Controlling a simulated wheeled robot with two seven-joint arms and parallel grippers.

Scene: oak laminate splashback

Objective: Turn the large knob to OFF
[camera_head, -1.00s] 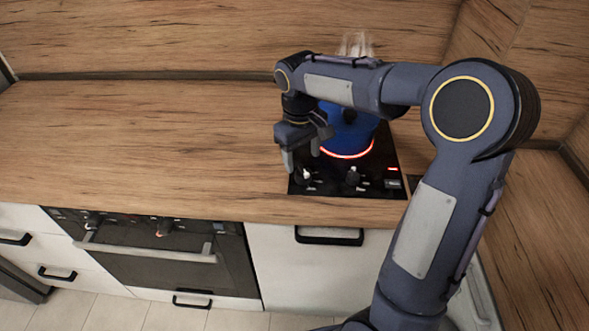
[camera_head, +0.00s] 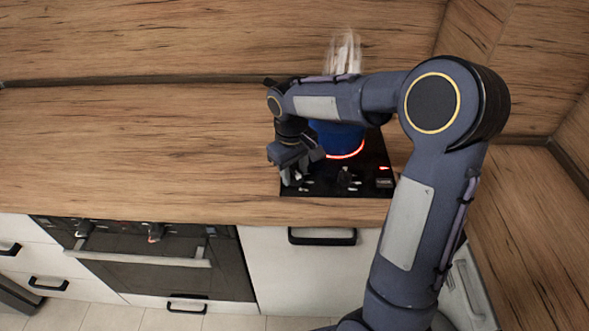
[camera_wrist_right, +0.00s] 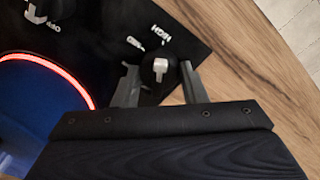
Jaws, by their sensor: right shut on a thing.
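A black cooktop (camera_head: 318,191) with a row of knobs is set in the wooden counter. My right gripper (camera_head: 294,179) reaches down over its front left corner. In the right wrist view, the dark round left knob (camera_wrist_right: 160,70) with a pale pointer sits between the two fingers of my right gripper (camera_wrist_right: 160,88), which are shut on it. The word HIGH is printed beside this knob. A second knob (camera_head: 346,175) is to its right on the cooktop and also shows at the top left of the wrist view (camera_wrist_right: 42,10). I cannot tell which knob is larger. My left gripper is out of view.
A blue pot (camera_head: 338,136) stands on a burner with a glowing red ring (camera_head: 346,156), partly behind my right arm, with steam above it. A wide wooden counter (camera_head: 130,140) is clear to the left. An oven (camera_head: 150,255) is below.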

